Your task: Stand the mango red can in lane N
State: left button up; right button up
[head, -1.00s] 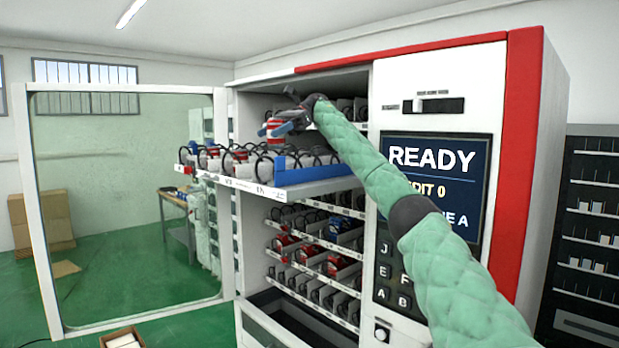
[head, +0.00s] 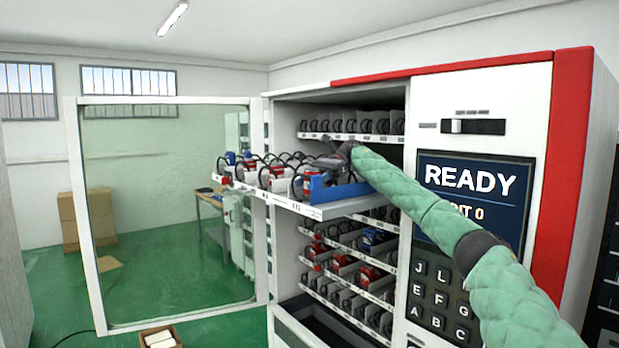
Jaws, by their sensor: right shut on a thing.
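The red can (head: 309,181), with a pale top, stands roughly upright in the right-hand lane of the pulled-out tray (head: 283,206), beside a blue side piece (head: 338,194). My right gripper (head: 318,166) is shut on this can from above and behind; its fingers are small and partly hidden. Black coils surround the can's lower part, so I cannot tell whether it touches the lane floor. The lane letters on the tray's front edge are too small to read. My left gripper is not in view.
Other lanes of the tray hold red cans (head: 265,178) and black coils. Another shelf (head: 345,137) is close above, and stocked shelves (head: 350,262) lie below. The glass door (head: 165,220) stands open at left. An open box (head: 160,338) is on the floor.

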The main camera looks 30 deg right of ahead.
jog(key=shift+w+f, duration=0.2)
jog(key=shift+w+a+f, duration=0.1)
jog(key=shift+f, duration=0.1)
jog(key=o, duration=0.8)
jog(key=shift+r, duration=0.1)
jog(key=shift+s, duration=0.2)
jog(key=shift+r, duration=0.1)
